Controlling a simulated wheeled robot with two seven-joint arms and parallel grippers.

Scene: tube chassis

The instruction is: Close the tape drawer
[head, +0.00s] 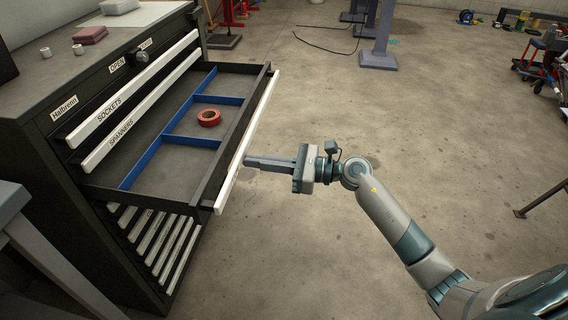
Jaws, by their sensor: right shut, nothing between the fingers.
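The tape drawer (150,160) is pulled out of a dark tool cabinet (60,160) on the left. It has blue dividers (170,118) and a red roll of tape (209,117) lying in one compartment. Its white front strip (246,140) faces right. My right gripper (248,162) is shut and empty, its fingers pointing left at the drawer front, at or very near the strip. I cannot tell whether they touch. My left gripper is not in view.
Drawers labelled SOCKETS (130,90) and SPANNERS (145,108) are shut above the open one. Several shut drawers lie below. A grey bench edge (40,245) is at the lower left. Concrete floor (330,100) to the right is mostly clear.

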